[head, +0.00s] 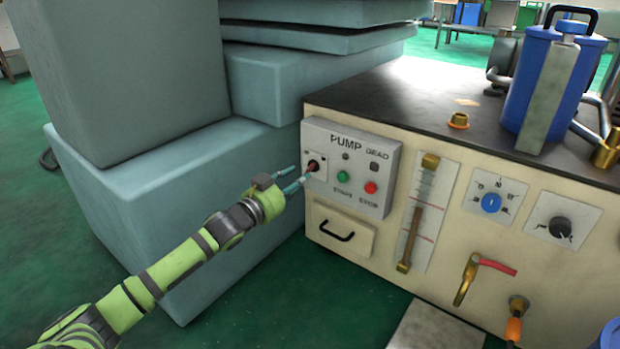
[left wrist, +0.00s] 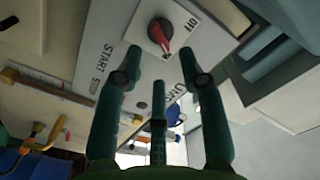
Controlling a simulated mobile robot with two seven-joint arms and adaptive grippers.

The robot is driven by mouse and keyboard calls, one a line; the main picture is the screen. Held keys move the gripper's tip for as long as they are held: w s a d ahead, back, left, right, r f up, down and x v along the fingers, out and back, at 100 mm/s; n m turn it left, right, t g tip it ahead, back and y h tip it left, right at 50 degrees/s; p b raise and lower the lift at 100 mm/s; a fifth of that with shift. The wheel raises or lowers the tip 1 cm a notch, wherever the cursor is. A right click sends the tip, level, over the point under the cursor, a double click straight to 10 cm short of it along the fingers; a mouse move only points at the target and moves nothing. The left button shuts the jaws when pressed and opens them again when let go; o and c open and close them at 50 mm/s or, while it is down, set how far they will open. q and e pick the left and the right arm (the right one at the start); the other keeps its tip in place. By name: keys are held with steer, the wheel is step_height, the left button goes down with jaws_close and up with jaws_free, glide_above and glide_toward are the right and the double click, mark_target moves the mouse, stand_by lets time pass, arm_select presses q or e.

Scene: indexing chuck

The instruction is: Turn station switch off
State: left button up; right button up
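The station switch is a red and black rotary knob (head: 313,165) on a small white plate at the left of the grey PUMP panel (head: 333,197). Contact with the knob cannot be seen. My right gripper is out of view.
The panel has a green start button (head: 343,176) and a red stop button (head: 370,188) right of the switch. A drawer handle (head: 337,232) is below. Large grey-blue blocks (head: 170,190) stand close on the left.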

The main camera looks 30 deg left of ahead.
mark_target(310, 170)
arm_select(q)
steer(key=shift+w+d+b, duration=0.2)
steer(key=shift+w+b, duration=1.15)
steer(key=shift+w, duration=1.2)
jaws_close()
